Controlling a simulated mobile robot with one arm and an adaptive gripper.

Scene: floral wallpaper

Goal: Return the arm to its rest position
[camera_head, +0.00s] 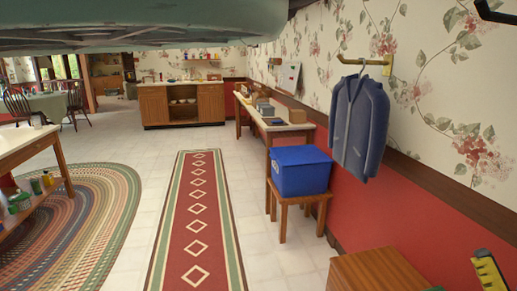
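My gripper does not show in the head view. A large grey-green shape (140,22) spans the top left, close to the camera; I cannot tell what it is, and its upper part is cut off. No object in a grip can be made out.
A blue bin (301,171) stands on a small wooden stool (283,222). A blue-grey jacket (359,125) hangs from a wall hook on the right. A wooden top (375,272) is near at lower right. The red runner (198,225) lies clear along the floor.

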